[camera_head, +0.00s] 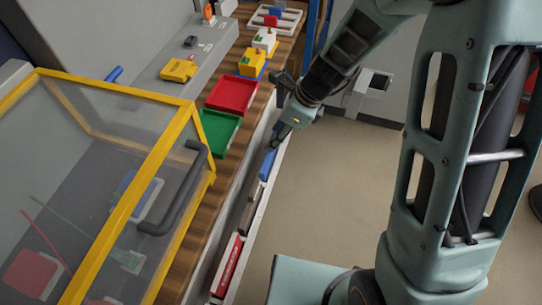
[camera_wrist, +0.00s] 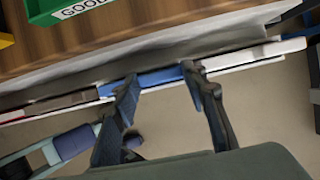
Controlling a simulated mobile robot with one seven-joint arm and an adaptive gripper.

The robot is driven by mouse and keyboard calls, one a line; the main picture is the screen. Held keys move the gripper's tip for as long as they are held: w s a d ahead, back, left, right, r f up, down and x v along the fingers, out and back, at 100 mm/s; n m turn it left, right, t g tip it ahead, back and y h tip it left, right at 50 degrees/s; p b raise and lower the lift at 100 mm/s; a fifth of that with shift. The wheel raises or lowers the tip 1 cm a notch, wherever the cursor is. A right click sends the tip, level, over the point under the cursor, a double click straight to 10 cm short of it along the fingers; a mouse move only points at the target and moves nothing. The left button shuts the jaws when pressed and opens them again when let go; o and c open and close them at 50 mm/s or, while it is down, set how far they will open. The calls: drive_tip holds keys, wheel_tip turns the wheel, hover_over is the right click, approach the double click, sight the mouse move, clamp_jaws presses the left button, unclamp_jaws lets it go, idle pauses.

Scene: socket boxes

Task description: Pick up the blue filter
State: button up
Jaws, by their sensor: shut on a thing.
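The blue filter (camera_head: 267,165) is a slim blue block on the narrow white ledge along the front of the wooden workbench. It also shows in the wrist view (camera_wrist: 161,77), lying lengthwise between the fingertips. My gripper (camera_head: 276,143) reaches down to the ledge from above, at the far end of the blue filter in the head view. In the wrist view my gripper (camera_wrist: 160,82) has one finger at each end of the filter, and it is shut on it.
Other slim pieces, including a red one (camera_head: 229,266), lie along the ledge (camera_head: 262,203). A green tray (camera_head: 219,131) and a red tray (camera_head: 233,94) stand on the bench. A yellow-framed clear box (camera_head: 190,130) stands at left. The floor (camera_head: 335,180) to the right is clear.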

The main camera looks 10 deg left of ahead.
wheel_tip(320, 180, up, 18)
drive_tip(key=p, duration=0.4)
idle(0.3)
drive_tip(key=shift+r+p, duration=0.1)
drive_tip(key=shift+p, duration=0.4)
